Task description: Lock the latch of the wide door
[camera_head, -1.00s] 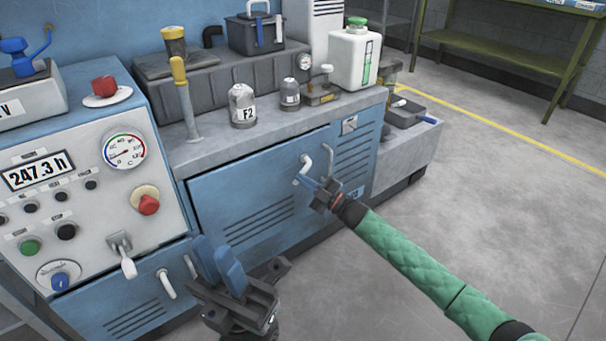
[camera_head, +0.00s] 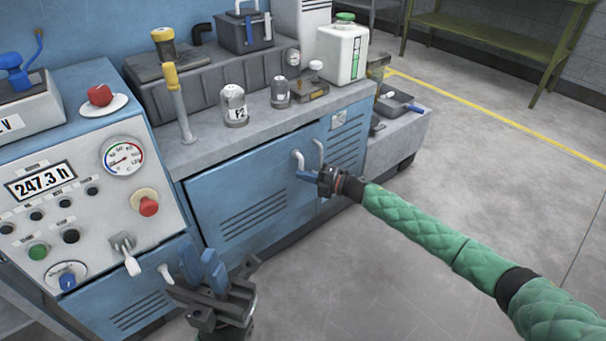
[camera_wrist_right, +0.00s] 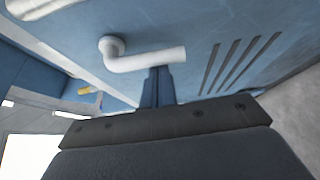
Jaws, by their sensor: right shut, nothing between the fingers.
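The wide blue door (camera_head: 235,200) with slots is closed or nearly so on the cabinet front. Its white crank-shaped latch handle (camera_head: 299,161) is near the door's upper right corner, its free end pointing down. My right gripper (camera_head: 306,176) is shut and empty at the handle's lower end. In the right wrist view the blue fingers (camera_wrist_right: 157,88) are close against the white handle bar (camera_wrist_right: 148,60); I cannot tell if they touch. My left gripper (camera_head: 214,270) is low in front of the cabinet, away from the latch; its finger gap is unclear.
A second white handle (camera_head: 319,153) is just right of the first, beside the narrow louvred door (camera_head: 346,150). The control panel (camera_head: 75,205) stands left. Bottles and a lever (camera_head: 178,100) stand on the bench top. The floor at right is clear.

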